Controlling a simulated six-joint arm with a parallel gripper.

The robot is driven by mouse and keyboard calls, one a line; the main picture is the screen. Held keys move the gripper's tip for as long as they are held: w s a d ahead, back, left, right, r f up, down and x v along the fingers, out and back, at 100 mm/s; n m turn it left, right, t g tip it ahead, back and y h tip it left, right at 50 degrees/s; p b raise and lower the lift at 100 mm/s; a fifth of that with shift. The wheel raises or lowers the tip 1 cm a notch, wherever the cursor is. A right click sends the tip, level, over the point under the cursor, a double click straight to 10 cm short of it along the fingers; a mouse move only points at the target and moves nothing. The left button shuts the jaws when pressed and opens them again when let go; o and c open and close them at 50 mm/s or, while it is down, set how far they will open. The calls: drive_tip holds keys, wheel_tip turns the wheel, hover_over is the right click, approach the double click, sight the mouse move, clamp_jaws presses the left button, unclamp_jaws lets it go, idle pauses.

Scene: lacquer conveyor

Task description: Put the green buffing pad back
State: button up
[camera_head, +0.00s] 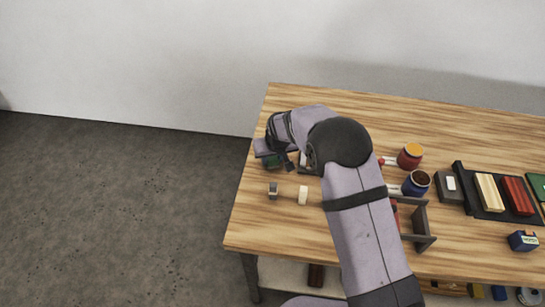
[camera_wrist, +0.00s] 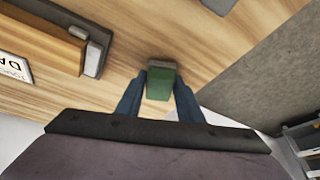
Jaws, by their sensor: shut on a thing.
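The green buffing pad (camera_wrist: 160,83) sits between the two blue-grey fingers of my gripper (camera_wrist: 159,92) in the wrist view, with a grey-brown face at its far end. My gripper is shut on it. In the head view my gripper (camera_head: 273,160) is over the left end of the wooden table (camera_head: 262,230), with a small part of the green pad showing beneath it. My arm hides part of the table behind and below it. I cannot tell how far the pad is above the wood.
A small tool with a dark block (camera_head: 272,190) and a pale block (camera_head: 303,195) lies nearby. A red jar (camera_head: 410,158) and a blue jar (camera_head: 416,184) stand right of my arm. A dark tray (camera_head: 473,203) holds coloured panels. The table's left edge is close to my gripper.

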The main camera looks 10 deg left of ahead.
drive_tip(key=shift+f, duration=0.25)
drive_tip(key=shift+f, duration=0.15)
drive_tip(key=o, duration=1)
drive_tip(key=shift+c, duration=0.2)
drive_tip(key=shift+r, duration=0.25)
drive_tip(key=b+v, duration=0.2)
drive_tip(key=v, duration=0.9)
drive_tip(key=shift+s+r+b, duration=0.25)
drive_tip(key=shift+r+b, duration=0.1)
drive_tip(key=shift+b, duration=0.05)
drive_tip(key=shift+d, duration=0.2)
